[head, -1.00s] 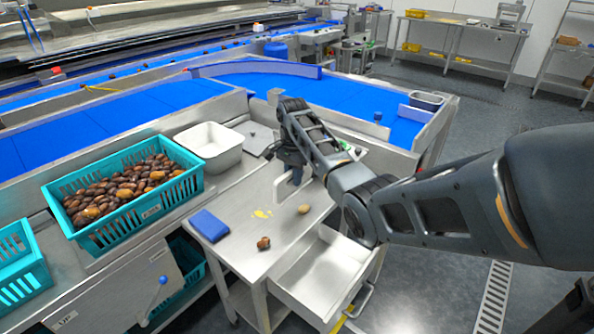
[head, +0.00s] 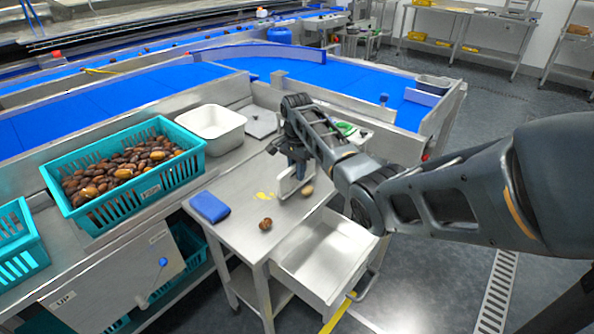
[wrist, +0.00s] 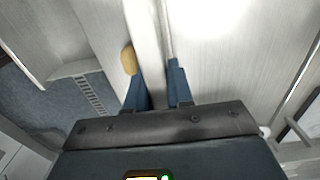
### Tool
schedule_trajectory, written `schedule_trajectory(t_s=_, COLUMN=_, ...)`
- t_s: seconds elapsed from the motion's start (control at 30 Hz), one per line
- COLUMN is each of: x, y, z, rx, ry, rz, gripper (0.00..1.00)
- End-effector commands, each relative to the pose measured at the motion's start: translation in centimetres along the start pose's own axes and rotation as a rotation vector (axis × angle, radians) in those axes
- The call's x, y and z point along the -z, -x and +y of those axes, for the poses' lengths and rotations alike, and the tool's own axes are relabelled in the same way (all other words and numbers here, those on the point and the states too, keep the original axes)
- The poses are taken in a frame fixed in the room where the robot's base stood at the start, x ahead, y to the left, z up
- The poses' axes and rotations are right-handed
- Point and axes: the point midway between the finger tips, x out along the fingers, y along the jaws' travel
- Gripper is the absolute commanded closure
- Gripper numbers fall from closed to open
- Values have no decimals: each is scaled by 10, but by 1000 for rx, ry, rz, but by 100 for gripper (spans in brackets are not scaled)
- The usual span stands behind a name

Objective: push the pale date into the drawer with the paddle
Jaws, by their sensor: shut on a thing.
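The pale date (head: 307,190) lies on the steel table, near the edge above the open drawer (head: 332,272). My gripper (head: 293,160) is shut on the paddle (head: 288,188), a flat pale plate held upright with its lower edge near the tabletop. The paddle is just left of the pale date, with little or no gap. In the wrist view the pale date (wrist: 128,61) shows beside the paddle (wrist: 148,45), by the left finger of my gripper (wrist: 158,88). Whether they touch is hard to tell. The drawer looks empty.
A teal crate (head: 125,208) of dates and a white tub (head: 211,136) stand to the left. The tabletop between paddle and brown date is clear.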

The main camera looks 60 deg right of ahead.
Motion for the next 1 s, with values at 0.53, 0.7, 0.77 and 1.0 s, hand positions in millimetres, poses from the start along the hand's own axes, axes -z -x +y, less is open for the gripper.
schedule_trajectory(t_s=0.53, x=1, y=-11, z=17, rx=0, ry=-1, rz=0, gripper=100)
schedule_trajectory(t_s=0.7, x=0, y=-12, z=26, rx=0, ry=-1, rz=0, gripper=100)
schedule_trajectory(t_s=0.77, x=1, y=-11, z=30, rx=0, ry=-1, rz=0, gripper=100)
schedule_trajectory(t_s=1.0, x=0, y=-11, z=42, rx=1, ry=0, rz=0, gripper=100)
